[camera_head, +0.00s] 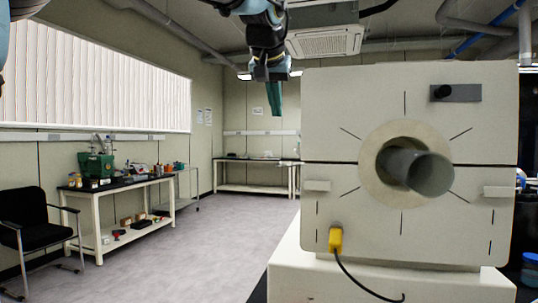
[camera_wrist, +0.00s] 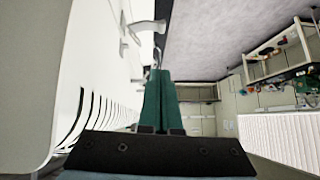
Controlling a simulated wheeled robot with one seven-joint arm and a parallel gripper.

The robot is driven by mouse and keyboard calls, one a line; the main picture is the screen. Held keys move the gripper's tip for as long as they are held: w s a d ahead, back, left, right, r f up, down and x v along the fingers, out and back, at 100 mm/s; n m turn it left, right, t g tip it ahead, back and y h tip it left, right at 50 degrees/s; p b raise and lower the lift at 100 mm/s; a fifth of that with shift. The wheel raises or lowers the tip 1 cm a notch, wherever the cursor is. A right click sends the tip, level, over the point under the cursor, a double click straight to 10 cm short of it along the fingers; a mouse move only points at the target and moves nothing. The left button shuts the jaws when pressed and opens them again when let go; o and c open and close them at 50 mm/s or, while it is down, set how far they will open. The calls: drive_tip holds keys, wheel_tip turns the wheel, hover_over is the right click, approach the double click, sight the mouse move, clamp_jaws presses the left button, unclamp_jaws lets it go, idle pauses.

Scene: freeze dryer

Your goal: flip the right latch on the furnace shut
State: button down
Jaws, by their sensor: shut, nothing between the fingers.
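The furnace (camera_head: 350,110) is a large pale box in the right half of the head view, with a dark horizontal seam across its front. A small pale block, seemingly the right latch (camera_head: 498,191), sits just below the seam near its right edge. A similar left block (camera_head: 317,185) sits at its left edge. My gripper (camera_head: 276,112) hangs pointing down to the left of the furnace's upper part, away from the right block. Its green fingers also show in the wrist view (camera_wrist: 159,74), shut and empty beside the pale furnace side with vent slots (camera_wrist: 85,115).
A grey tube (camera_head: 428,174) sticks out of the furnace front between the two blocks. A black knob on a grey plate (camera_head: 460,93) is at upper right. A yellow plug with a cable (camera_head: 336,240) is at lower left. Open floor (camera_head: 230,235) lies left.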

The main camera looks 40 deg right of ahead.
drive_tip(key=f+p+x, duration=0.1)
drive_tip(key=x, duration=0.5)
drive_tip(key=s+a+f+p+x, duration=0.1)
drive_tip(key=p+x, duration=0.1)
drive_tip(key=x, duration=0.5)
drive_tip(key=shift+a, duration=0.35)
drive_tip(key=shift+w+a+f+g+h, duration=0.1)
drive_tip(key=shift+a+f+g+h, duration=0.05)
drive_tip(key=shift+f+g+h, duration=0.2)
wheel_tip(320, 180, down, 7)
drive_tip(key=s+n+g+h+b, duration=0.1)
drive_tip(key=n+g+h+b, duration=0.3)
drive_tip(key=b, duration=1.3)
drive_tip(key=shift+d+n+g+h, duration=0.4)
drive_tip(key=shift+g+h, duration=0.15)
drive_tip(key=shift+g, duration=0.6)
drive_tip(key=shift+f, duration=0.1)
